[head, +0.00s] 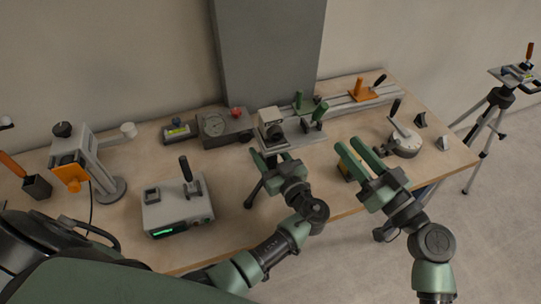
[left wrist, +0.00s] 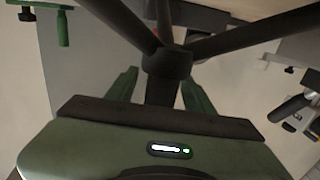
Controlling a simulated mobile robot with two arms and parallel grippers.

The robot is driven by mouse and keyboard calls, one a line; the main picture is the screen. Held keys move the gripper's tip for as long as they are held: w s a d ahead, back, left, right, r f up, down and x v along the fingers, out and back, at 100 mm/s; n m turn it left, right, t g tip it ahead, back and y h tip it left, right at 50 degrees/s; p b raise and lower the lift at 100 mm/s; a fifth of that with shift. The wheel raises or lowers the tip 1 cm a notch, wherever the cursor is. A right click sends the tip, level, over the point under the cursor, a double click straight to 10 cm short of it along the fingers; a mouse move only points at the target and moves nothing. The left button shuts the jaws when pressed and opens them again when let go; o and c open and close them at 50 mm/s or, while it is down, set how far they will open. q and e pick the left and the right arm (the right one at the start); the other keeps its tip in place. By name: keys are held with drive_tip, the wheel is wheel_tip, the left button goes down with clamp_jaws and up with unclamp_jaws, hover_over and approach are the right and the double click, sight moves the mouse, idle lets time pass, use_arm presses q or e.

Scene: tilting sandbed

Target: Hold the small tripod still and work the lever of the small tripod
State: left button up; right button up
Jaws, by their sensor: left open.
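The small tripod stands on the bench, mostly hidden behind my left gripper (head: 270,160) in the head view; a black leg (head: 254,192) shows at its left. In the left wrist view its black hub (left wrist: 168,62) and spread legs are close, with the column running down between the two green fingers of my left gripper (left wrist: 160,92). The left gripper is open around the column; I cannot tell whether a finger touches it. I cannot make out the tripod's lever.
A grey box with a black lever (head: 178,205) stands left of the tripod. A grey camera-like device (head: 271,128) is just behind it. A round base with a black lever (head: 404,140) is right of my right gripper. A large tripod (head: 496,105) stands on the floor.

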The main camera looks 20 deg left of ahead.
use_arm(q)
clamp_jaws()
idle(1.4)
